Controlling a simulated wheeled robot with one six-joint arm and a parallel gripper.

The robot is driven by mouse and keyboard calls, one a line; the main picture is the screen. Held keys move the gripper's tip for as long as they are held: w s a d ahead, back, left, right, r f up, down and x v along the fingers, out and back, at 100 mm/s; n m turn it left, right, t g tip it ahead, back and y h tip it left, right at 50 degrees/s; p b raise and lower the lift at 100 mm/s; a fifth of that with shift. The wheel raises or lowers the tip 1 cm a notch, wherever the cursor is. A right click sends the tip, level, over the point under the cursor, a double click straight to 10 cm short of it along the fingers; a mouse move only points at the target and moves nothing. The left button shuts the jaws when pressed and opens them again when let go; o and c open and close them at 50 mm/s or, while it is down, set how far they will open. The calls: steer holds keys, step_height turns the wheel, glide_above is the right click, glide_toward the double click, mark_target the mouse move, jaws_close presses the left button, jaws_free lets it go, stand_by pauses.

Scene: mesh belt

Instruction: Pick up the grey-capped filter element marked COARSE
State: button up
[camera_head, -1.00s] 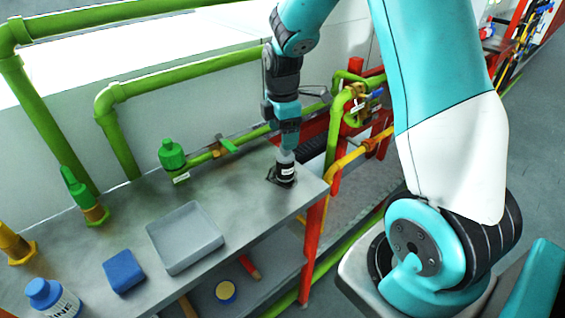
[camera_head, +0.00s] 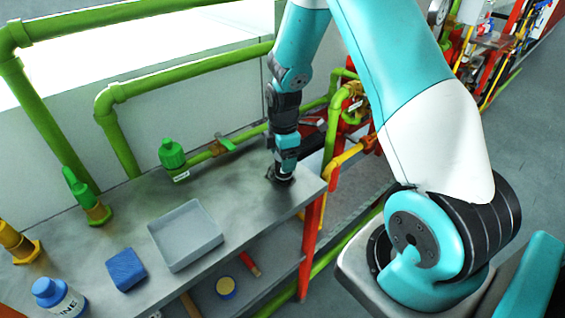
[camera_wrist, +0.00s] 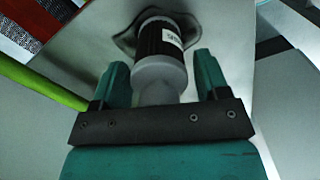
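The filter element (camera_wrist: 160,50) has a grey cap, a black ribbed body and a white label too small to read. It stands in a dark patch at the right end of the metal bench (camera_head: 215,175). In the head view my gripper (camera_head: 283,162) hides most of it. My gripper also shows in the wrist view (camera_wrist: 162,78), with one finger on each side of the grey cap. There is a gap between the cap and each finger, so the gripper is open and holds nothing.
A grey tray (camera_head: 160,243), a blue block (camera_head: 126,269) and a white bottle with a blue cap (camera_head: 62,299) are left along the bench. Green pipes (camera_head: 185,72) run behind. A red post (camera_head: 312,235) stands at the bench's right end. Bench space left of my gripper is clear.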

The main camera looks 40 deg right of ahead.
steer(key=c, duration=0.7)
steer(key=shift+r, duration=0.15)
